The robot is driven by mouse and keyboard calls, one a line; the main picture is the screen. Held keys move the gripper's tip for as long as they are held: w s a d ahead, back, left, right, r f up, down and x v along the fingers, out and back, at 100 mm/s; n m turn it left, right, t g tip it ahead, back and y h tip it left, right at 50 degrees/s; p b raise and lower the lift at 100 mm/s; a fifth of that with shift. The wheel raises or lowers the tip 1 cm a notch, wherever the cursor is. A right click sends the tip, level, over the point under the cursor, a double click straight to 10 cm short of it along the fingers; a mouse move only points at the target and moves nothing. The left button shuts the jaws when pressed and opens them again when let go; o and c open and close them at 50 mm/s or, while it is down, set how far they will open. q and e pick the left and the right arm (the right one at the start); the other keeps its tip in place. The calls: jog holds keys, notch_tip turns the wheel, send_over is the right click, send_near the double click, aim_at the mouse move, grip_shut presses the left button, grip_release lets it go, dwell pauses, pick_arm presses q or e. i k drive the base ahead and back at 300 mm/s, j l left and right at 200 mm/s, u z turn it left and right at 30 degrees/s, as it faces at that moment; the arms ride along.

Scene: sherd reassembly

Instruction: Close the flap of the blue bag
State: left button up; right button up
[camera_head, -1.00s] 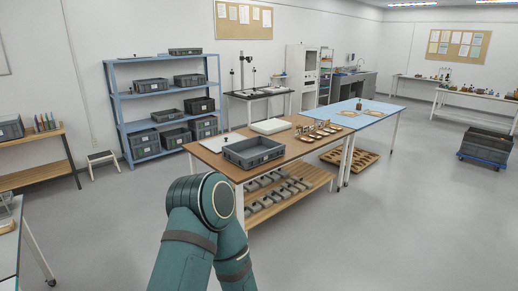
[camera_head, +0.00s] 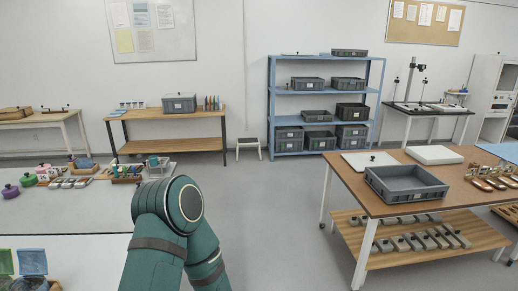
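In the lower left corner, a translucent blue flap (camera_head: 33,262) stands raised on the near white table. It appears to belong to the blue bag, whose body is mostly cut off by the bottom edge of the view. A similar green flap (camera_head: 5,262) stands just left of it, cut by the left edge. A bent teal arm of mine shows at the bottom centre. Neither gripper is in view.
A white table (camera_head: 60,213) at left holds coloured lidded pots and small trays. A brown-topped table (camera_head: 385,207) with a grey crate (camera_head: 406,186) stands at right. Open grey floor (camera_head: 270,215) lies between. A blue shelf (camera_head: 272,105) stands behind.

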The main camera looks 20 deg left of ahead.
aim_at(31, 261)
jog(key=i+j+u, duration=0.15)
jog(key=i+u, duration=0.3)
jog(key=i, duration=0.15)
jog(key=i+u, duration=0.4)
jog(key=i, duration=0.15)
jog(key=i+u, duration=0.1)
jog(key=i, duration=0.65)
jog(key=i+l, duration=0.15)
jog(key=i, duration=0.6)
jog(key=i+j+u, duration=0.1)
jog(key=i+u, duration=0.65)
jog(key=i+l+u, duration=0.1)
jog(key=i+u, duration=0.45)
jog(key=u, duration=1.35)
